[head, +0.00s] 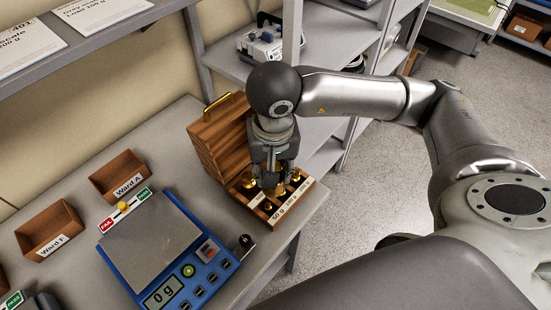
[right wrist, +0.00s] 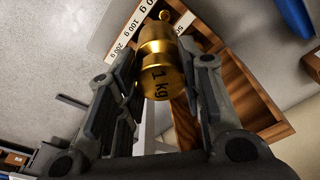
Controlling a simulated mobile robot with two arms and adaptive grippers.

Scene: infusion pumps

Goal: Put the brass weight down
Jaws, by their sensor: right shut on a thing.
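My right gripper (head: 273,178) points down over the front of the wooden weight box (head: 266,219). It is shut on a brass weight marked 1 kg, which shows clearly between its fingers in the right wrist view (right wrist: 160,62). In the head view the fingers mostly hide that weight. I cannot tell whether its base touches the box. Smaller brass weights (head: 248,181) stand in the box beside the fingers, behind white gram labels. The labelled edge also shows in the right wrist view (right wrist: 128,32). My left gripper is not in view.
A blue scale (head: 160,245) reading 0 g stands left of the box. The box's wooden lid part (head: 219,138) with a brass handle rises behind. Brown bins for Ward A (head: 120,176) and another ward (head: 48,229) sit further left. The bench's right edge is close to the box.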

